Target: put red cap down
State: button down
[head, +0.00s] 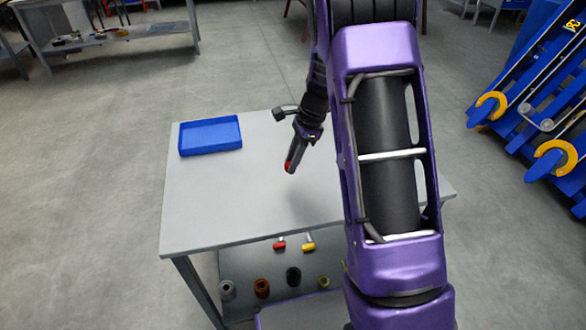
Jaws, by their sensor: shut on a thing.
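My gripper (292,163) hangs over the grey table and is shut on the red cap (288,167). Only a small red part of the cap shows at the fingertips. The rest of it is hidden by the fingers. The gripper points down and slightly left, to the right of a blue tray. The gap between the cap and the tabletop is hard to judge from this view.
The grey table (217,193) has a shallow, empty-looking blue tray (210,136) at its back left. The tabletop is bare in front of the tray. A lower shelf holds a red-ended part (279,245), a yellow-ended part (308,246) and several round parts.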

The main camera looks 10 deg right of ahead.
aim_at(289, 184)
notch_tip(289, 184, down, 6)
jog(key=shift+r+b, duration=0.15)
jog(key=shift+b, duration=0.25)
jog(key=c, duration=0.6)
grip_release()
jog(key=shift+c, duration=0.2)
jog(key=shift+r, duration=0.15)
jog(key=p+v, duration=0.1)
jog(key=v, duration=1.1)
jog(key=shift+p, duration=0.4)
